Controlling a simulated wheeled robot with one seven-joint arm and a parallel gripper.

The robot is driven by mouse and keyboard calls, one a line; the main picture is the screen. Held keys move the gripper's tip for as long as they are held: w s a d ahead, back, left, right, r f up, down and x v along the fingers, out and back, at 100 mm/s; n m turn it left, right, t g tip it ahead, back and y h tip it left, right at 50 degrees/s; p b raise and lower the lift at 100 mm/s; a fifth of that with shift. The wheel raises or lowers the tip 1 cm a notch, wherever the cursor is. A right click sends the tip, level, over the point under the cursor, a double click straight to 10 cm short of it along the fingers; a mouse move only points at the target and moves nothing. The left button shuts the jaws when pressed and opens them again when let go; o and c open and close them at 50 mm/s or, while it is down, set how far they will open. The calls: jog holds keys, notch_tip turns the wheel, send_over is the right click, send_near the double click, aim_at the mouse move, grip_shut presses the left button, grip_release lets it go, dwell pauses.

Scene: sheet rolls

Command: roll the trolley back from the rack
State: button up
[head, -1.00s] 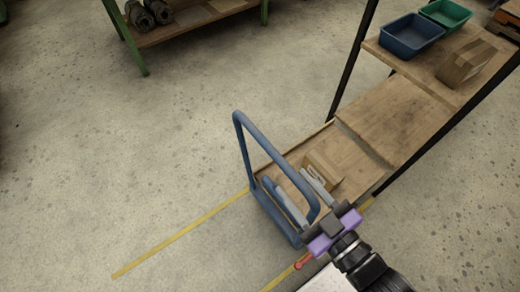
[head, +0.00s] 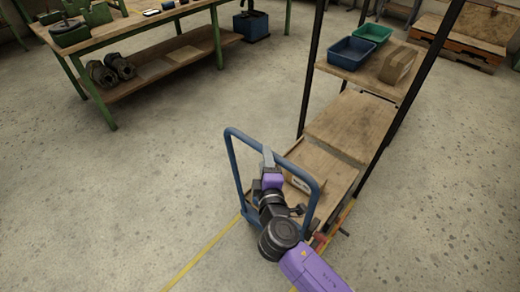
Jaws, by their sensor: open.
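The trolley has a tall blue hoop handle (head: 232,165) and a wooden deck (head: 332,163). It stands with its deck end close against the rack (head: 310,75), in line with the lower wooden shelf; whether they touch I cannot tell. A small cardboard box (head: 300,183) lies on the deck. My gripper (head: 266,160), purple and grey, is open and shows within the hoop's outline, just below the top bar. Nothing shows between its fingers. Whether it touches the bar is unclear. My wrist and arm hide the lower handle and part of the deck.
The rack holds a blue bin (head: 352,50), a green bin (head: 371,33) and a cardboard box (head: 397,65). A green-legged workbench (head: 150,35) with dark rolls (head: 103,73) stands at the back left. Yellow floor lines (head: 205,250) run beside the trolley. The floor to the left is clear.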

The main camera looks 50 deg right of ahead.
jog(key=p+x, duration=0.1)
jog(key=x, duration=0.6)
jog(key=shift+w+d, duration=0.25)
jog(key=shift+d, duration=0.05)
jog(key=shift+f, duration=0.1)
grip_shut()
dwell(1.1)
